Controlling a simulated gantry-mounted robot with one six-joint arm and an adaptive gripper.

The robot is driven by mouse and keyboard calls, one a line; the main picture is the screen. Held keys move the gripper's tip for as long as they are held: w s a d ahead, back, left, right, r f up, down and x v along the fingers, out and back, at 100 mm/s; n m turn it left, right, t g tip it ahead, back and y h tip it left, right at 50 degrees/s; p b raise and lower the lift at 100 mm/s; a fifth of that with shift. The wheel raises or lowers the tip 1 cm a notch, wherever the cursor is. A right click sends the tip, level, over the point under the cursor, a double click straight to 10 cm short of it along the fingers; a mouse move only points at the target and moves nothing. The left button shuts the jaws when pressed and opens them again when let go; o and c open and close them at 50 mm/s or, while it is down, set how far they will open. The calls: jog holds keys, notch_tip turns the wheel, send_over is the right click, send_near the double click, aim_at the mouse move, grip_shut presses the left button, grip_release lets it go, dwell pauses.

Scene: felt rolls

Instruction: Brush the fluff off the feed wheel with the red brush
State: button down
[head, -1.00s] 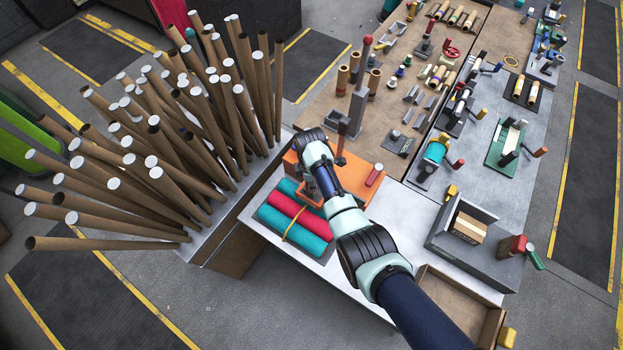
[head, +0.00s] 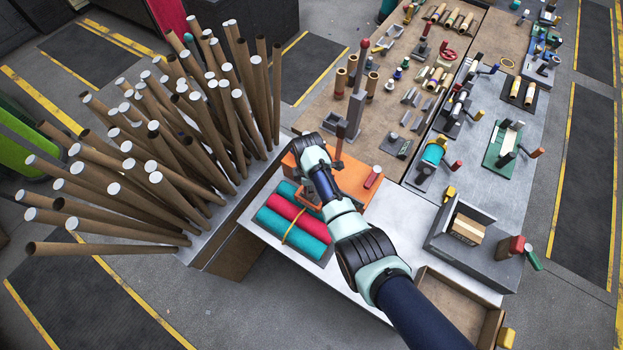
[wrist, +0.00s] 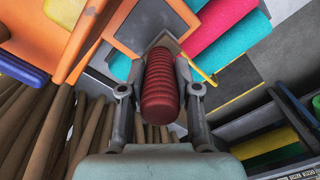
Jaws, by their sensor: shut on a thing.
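In the wrist view my gripper (wrist: 158,66) is shut on a red ribbed handle, which I take to be the red brush (wrist: 161,88). The handle lies between the two fingers, and its bristle end is mostly hidden behind it. Beyond it are the orange frame of a machine (wrist: 90,52) and a dark panel. In the head view my wrist hangs over the left side of the orange machine (head: 354,186) and hides my fingers and the brush. I cannot make out the feed wheel or any fluff in either view.
Strapped teal and red felt rolls (head: 296,214) lie in front of the orange machine. A short red cylinder (head: 373,176) is on its right side. Many cardboard tubes (head: 190,140) stand on the left. A grey bin with a box (head: 468,229) is at right. The bare bench (head: 400,215) between is clear.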

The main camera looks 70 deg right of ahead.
dwell(0.3)
jog(key=shift+d+f+b, duration=0.15)
jog(key=shift+d+b, duration=0.3)
jog(key=shift+b, duration=0.1)
jog(key=shift+s+d+b, duration=0.15)
jog(key=shift+d+b, duration=0.45)
jog(key=shift+d, duration=0.1)
jog(key=shift+r+p, duration=0.85)
jog(key=shift+p, duration=0.05)
jog(key=shift+r, duration=0.1)
